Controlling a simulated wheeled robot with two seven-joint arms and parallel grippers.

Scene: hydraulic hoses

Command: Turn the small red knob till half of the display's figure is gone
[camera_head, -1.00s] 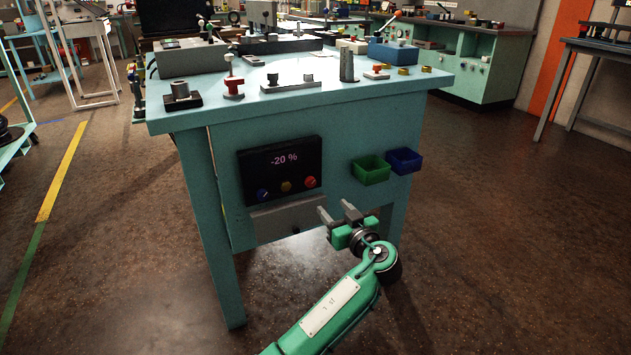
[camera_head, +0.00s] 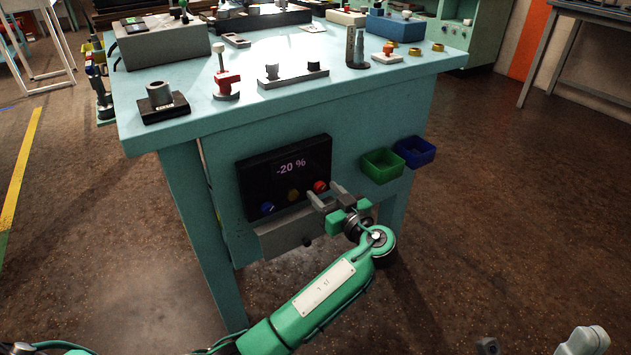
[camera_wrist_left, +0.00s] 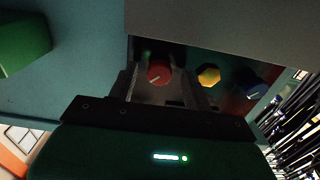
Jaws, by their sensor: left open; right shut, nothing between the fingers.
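The black display box (camera_head: 252,172) on the bench front reads "-20 %". Below the figure are a blue, a yellow and a red knob. The small red knob (camera_head: 320,186) is at the right end; in the left wrist view the red knob (camera_wrist_left: 159,71) shows a pale pointer line. My left gripper (camera_head: 325,191) is open, its fingertips close in front of the red knob. In the wrist view its fingers flank the knob; contact cannot be told. My right gripper (camera_head: 487,346) seems to show only as a small grey tip at the bottom edge, shut and empty.
The yellow knob (camera_head: 293,195) and blue knob (camera_head: 267,208) sit left of the red one. A grey drawer-like box (camera_head: 285,238) is below the display. Green (camera_head: 382,166) and blue (camera_head: 415,152) bins hang to the right. Fittings stand on the bench top (camera_head: 215,115).

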